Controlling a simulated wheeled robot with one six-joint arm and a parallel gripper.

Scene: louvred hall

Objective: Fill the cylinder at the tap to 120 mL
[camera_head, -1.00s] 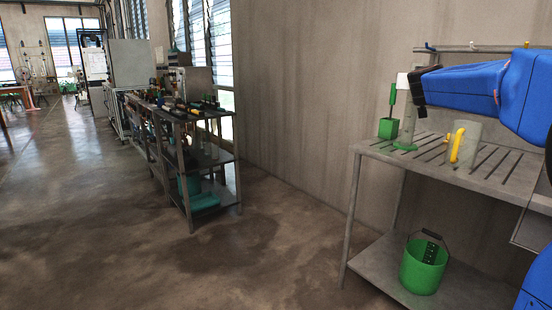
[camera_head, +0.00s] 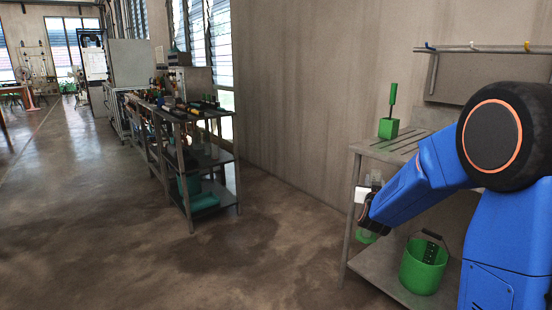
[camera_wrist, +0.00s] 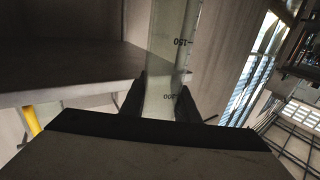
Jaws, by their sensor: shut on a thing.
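The clear measuring cylinder with a green foot (camera_head: 366,237) is held beside the left end of the bench, below its top, in the head view. It looks roughly upright. My gripper (camera_head: 362,201) is shut around it, and my gripper hides part of its tube. I cannot make out any water level. No tap is clearly visible.
A slatted bench (camera_head: 390,149) bears a green block with an upright handle (camera_head: 389,122). A green bucket (camera_head: 424,265) stands on its lower shelf. A hook rail (camera_head: 480,49) is on the wall. A cluttered trolley (camera_head: 190,118) stands left. The floor between is clear.

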